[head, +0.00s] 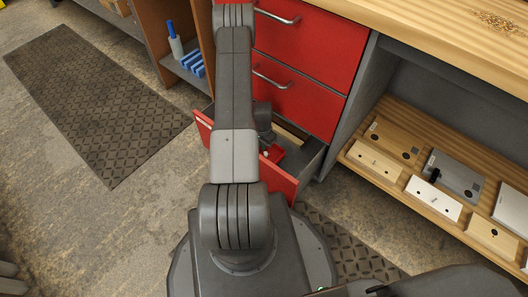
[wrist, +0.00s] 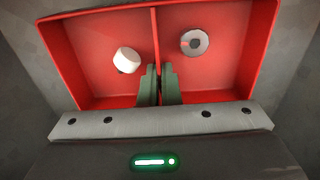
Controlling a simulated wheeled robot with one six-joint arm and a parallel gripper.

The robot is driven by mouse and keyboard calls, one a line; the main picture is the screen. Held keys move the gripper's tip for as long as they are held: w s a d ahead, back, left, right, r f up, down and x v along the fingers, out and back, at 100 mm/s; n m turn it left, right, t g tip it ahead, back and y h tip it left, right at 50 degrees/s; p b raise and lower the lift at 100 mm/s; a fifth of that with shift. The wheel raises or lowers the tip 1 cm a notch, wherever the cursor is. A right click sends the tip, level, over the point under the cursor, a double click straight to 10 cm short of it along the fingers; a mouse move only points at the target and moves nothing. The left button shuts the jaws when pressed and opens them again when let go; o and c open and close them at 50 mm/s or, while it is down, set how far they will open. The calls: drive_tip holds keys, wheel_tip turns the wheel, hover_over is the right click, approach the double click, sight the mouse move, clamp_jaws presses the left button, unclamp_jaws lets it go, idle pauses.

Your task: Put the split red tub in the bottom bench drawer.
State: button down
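The split red tub (wrist: 100,85) fills much of the wrist view, with a divider down its middle. A white cylinder (wrist: 126,60) lies in its left compartment and a grey ring (wrist: 194,42) in its right one. My gripper (wrist: 160,72) has its green fingers closed on the divider. In the head view, part of the tub (head: 276,153) shows within the opening of the pulled-out bottom drawer (head: 283,182). My arm hides much of the drawer and tub. I cannot tell whether the tub touches the drawer floor.
Two closed red drawers (head: 300,98) sit above the open one. A lower wooden shelf (head: 408,125) at right holds several plates and blocks. A cubby at left holds a blue-topped bottle (head: 176,45) and a blue rack (head: 193,63). A dark mat (head: 95,105) lies on the floor.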

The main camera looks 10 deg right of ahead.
drive_tip(key=shift+f+b, duration=0.6)
drive_tip(key=shift+f, duration=1.55)
drive_tip(key=shift+f, duration=0.25)
drive_tip(key=c, duration=1.6)
unclamp_jaws()
drive_tip(key=shift+r, duration=0.1)
drive_tip(key=shift+c, duration=0.2)
wheel_tip(320, 180, up, 12)
drive_tip(key=p, duration=0.3)
drive_tip(key=shift+r+p, duration=0.15)
drive_tip(key=shift+p, duration=0.15)
